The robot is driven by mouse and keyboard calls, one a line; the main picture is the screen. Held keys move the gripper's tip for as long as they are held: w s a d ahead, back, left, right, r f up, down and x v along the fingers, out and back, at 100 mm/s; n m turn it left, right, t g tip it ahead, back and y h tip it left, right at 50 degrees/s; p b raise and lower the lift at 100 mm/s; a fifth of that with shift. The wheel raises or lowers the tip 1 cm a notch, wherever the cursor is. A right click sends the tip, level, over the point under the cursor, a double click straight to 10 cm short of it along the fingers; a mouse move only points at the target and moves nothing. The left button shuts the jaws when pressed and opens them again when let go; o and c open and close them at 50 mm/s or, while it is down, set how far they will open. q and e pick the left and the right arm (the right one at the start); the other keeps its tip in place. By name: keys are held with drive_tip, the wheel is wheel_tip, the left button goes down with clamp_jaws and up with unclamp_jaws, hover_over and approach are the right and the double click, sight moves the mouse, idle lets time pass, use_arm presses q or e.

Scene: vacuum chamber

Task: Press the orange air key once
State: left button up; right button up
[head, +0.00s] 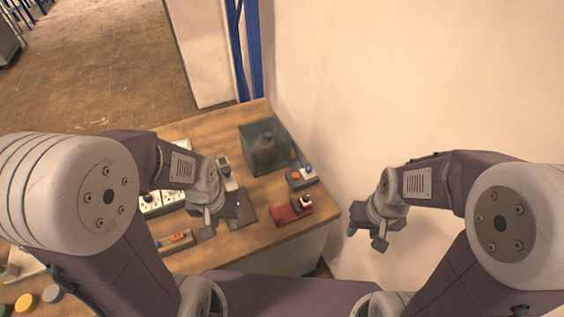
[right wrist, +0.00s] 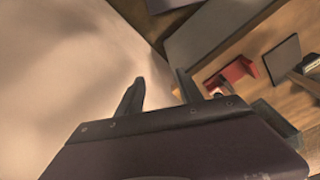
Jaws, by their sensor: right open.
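An orange key (head: 295,176) sits on a small grey box (head: 302,184) at the right part of the wooden table, with a blue part beside it. My left gripper (head: 218,219) hangs over the table, to the left of the box and nearer to me, apart from it; its jaw opening cannot be made out. My right gripper (head: 367,238) is off the table's right edge, near the wall. In the right wrist view its two fingers (right wrist: 160,93) stand apart with nothing between them.
A clear chamber with a dark object (head: 265,148) stands behind the box. A red device (head: 291,210) is in front of it, also in the right wrist view (right wrist: 238,72). A strip with an orange switch (head: 179,237) and white panels lie left. The pale wall rises at right.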

clamp_jaws()
idle(1.5)
